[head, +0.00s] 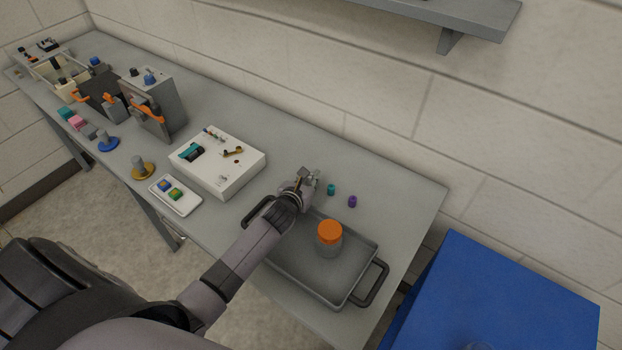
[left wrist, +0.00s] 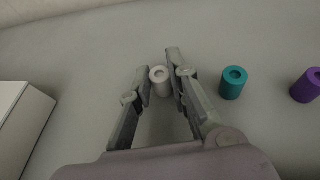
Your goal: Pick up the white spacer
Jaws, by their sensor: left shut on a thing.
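The white spacer (left wrist: 159,82) is a short cylinder with a hole in its top, standing upright between my left gripper's fingertips in the left wrist view. My left gripper (left wrist: 157,76) is shut on it, with a finger on each side. In the head view my left gripper (head: 308,180) is low over the bench behind the tray, and the spacer is largely hidden by it. I cannot tell whether the spacer still touches the bench. My right gripper is not in view.
A teal spacer (head: 331,189) and a purple spacer (head: 352,201) stand just right of my gripper. A grey tray (head: 285,262) holding an orange-lidded jar (head: 329,237) lies in front. A white box (head: 217,165) stands left. The bench behind is clear.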

